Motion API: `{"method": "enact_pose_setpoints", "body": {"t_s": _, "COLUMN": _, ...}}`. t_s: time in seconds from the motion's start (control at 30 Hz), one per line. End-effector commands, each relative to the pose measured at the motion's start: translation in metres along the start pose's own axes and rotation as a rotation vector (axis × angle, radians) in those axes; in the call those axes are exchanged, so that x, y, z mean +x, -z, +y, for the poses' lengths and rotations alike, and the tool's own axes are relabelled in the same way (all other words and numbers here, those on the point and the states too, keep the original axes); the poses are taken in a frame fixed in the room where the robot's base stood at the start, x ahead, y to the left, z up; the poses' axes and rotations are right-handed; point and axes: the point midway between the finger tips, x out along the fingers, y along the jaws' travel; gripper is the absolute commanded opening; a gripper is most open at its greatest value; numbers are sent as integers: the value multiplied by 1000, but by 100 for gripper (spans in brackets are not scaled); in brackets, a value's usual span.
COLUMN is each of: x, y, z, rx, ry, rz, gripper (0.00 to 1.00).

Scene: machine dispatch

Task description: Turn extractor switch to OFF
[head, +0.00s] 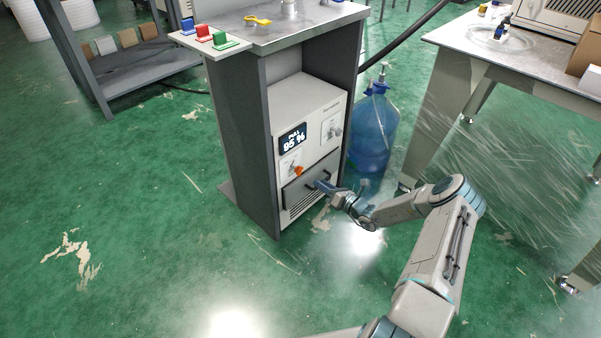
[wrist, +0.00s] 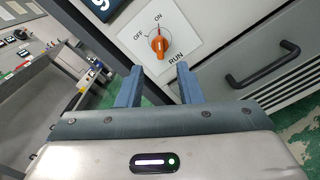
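The extractor switch is an orange rotary knob (wrist: 159,43) on a white plate marked OFF, ON and RUN in the wrist view. A thin red mark on the knob appears to point at ON. In the head view the orange knob (head: 298,171) sits on the front of the white machine (head: 318,106), below its display. My gripper (wrist: 158,68) is open, its two blue fingers apart with nothing between them. The fingertips point toward the knob, just short of it, with one on each side in the picture. In the head view my gripper (head: 322,186) is in front of the lower grille.
A dark drawer handle (wrist: 262,64) is to the right of the switch. The display (head: 292,138) reads 95 %. A second switch plate (head: 331,127) is at upper right. A blue water bottle (head: 373,130) stands beside the cabinet. The floor in front is clear.

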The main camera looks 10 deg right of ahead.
Motion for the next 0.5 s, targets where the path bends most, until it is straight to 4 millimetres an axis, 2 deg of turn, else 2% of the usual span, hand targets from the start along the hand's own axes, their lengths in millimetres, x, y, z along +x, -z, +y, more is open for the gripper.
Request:
{"method": "enact_pose_setpoints", "body": {"t_s": 0.3, "x": 70, "y": 3, "z": 0, "rx": -4, "ry": -4, "rz": 2, "gripper": 33}}
{"method": "enact_pose_setpoints", "body": {"t_s": 0.5, "x": 100, "y": 2, "z": 0, "rx": -4, "ry": -2, "rz": 2, "gripper": 33}}
